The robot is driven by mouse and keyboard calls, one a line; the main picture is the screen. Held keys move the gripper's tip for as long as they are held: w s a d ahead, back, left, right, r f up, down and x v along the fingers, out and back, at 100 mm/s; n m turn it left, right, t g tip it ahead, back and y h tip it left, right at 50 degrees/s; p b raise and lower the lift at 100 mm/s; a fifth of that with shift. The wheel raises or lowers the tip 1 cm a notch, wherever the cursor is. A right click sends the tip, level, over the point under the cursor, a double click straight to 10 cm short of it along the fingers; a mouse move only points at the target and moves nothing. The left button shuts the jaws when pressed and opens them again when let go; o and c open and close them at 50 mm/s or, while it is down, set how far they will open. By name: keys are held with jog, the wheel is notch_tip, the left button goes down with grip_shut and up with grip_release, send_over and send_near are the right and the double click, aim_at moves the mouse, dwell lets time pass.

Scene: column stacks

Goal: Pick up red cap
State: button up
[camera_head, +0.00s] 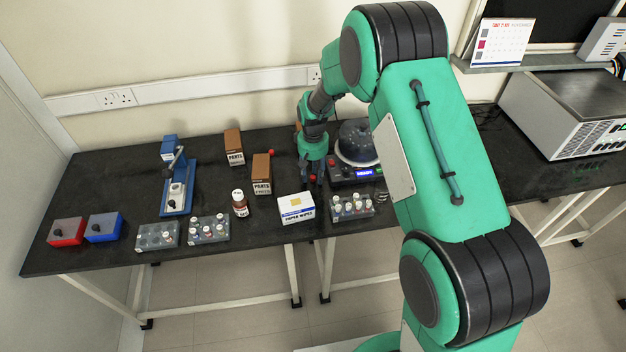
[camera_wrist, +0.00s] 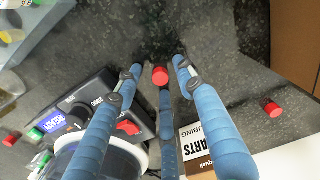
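A red cap (camera_wrist: 160,76) shows in the wrist view between the tips of my gripper's three blue fingers. My gripper (camera_wrist: 160,70) is open, with visible gaps between the left and right fingertips and the cap. The third finger lies just below the cap in the picture; I cannot tell whether it touches. The cap looks to be at or near the dark bench top. A second red cap (camera_wrist: 272,109) lies on the bench to the right. In the head view, my gripper (camera_head: 314,181) is low over the bench, left of the black device.
The black device (camera_head: 344,177) with a lit display and domed lid stands close beside my gripper. A PARTS box (camera_head: 262,174), a PAPER WIPES box (camera_head: 296,207) and a vial rack (camera_head: 352,208) stand nearby. Bare bench (camera_head: 115,190) lies at the left.

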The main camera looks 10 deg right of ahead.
aim_at(313, 177)
dwell(0.4)
jog(key=c, duration=0.8)
jog(key=shift+o, duration=0.2)
jog(key=shift+r, duration=0.1)
notch_tip(313, 177, up, 10)
jog(key=p, duration=0.2)
dwell(0.4)
